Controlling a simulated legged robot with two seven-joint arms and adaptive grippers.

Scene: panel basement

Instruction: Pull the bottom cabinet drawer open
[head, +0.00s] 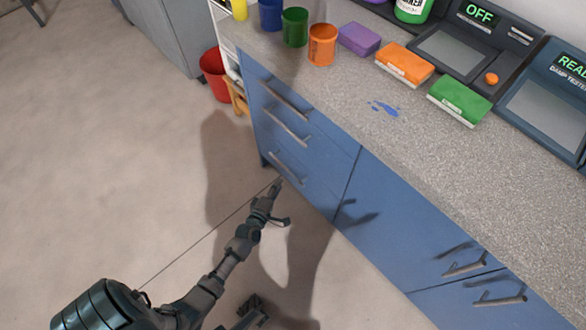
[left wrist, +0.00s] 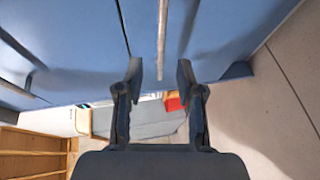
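The bottom drawer (head: 310,187) is the lowest blue front in the left stack of the cabinet and looks closed. Its bar handle (head: 287,168) is grey and slanted. My left gripper (head: 277,186) is just below and beside this handle in the head view. In the left wrist view my left gripper (left wrist: 161,72) is open, with a finger on each side of the line of a handle bar (left wrist: 162,42). The bar lies ahead between the fingers; I cannot tell whether they touch it. A dark part at the bottom of the head view may be my right gripper (head: 246,311), mostly cut off.
Two more drawer handles (head: 286,127) sit above. The speckled countertop (head: 440,165) holds cups, coloured blocks and devices. A red bin (head: 214,74) and a wooden stool (head: 237,97) stand beyond the cabinet's end. The floor (head: 110,165) to the left is clear.

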